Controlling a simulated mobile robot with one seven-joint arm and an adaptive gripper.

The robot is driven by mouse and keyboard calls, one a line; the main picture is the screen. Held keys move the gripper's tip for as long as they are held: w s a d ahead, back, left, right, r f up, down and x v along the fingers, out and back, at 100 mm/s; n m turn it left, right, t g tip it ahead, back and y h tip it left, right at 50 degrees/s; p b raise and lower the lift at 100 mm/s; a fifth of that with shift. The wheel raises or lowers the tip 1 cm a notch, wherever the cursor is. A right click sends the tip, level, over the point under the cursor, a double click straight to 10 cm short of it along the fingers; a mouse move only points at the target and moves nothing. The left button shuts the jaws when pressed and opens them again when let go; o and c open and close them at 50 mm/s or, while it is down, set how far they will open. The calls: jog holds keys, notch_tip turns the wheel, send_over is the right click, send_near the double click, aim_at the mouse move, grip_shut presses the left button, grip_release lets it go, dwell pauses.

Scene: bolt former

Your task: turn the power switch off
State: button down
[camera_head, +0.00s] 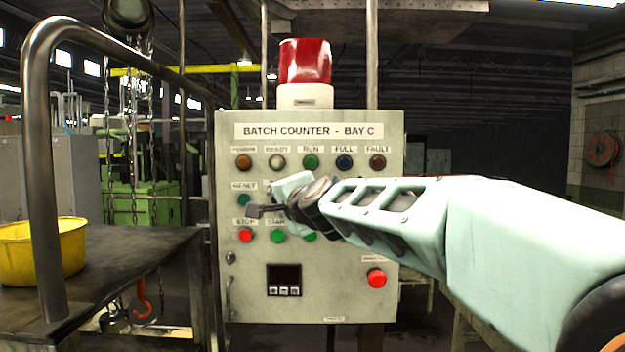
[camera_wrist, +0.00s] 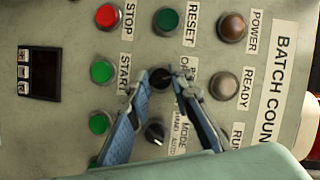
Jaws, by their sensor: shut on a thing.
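The power switch (camera_wrist: 160,78) is a small black rotary knob on the grey control panel (camera_head: 335,275). Its label is partly covered in the wrist view. My gripper (camera_wrist: 161,84) is shut on this knob, with one blue finger on each side of it. In the head view my gripper (camera_head: 258,211) reaches in from the right to the panel's middle row and hides the knob. The knob's exact pointing direction cannot be made out. The POWER lamp (camera_wrist: 232,27) is dull amber-brown; it also shows at the panel's top left in the head view (camera_head: 243,162).
A second black knob, the MODE switch (camera_wrist: 155,131), sits close beside my fingers. The green RESET button (camera_wrist: 166,21), red STOP button (camera_wrist: 108,16) and green START button (camera_wrist: 101,71) are nearby. A red emergency-type button (camera_head: 376,278) is at lower right. A metal rail (camera_head: 40,180) stands at left.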

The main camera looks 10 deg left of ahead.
jog(key=shift+r+n+h+p, duration=0.35)
jog(key=shift+n+p, duration=0.35)
jog(key=shift+p, duration=1.05)
jog(key=shift+f, duration=0.25)
jog(key=c, duration=1.7)
grip_release()
jog(key=shift+c, duration=0.2)
jog(key=shift+a+r, duration=0.1)
jog(key=shift+r, duration=0.05)
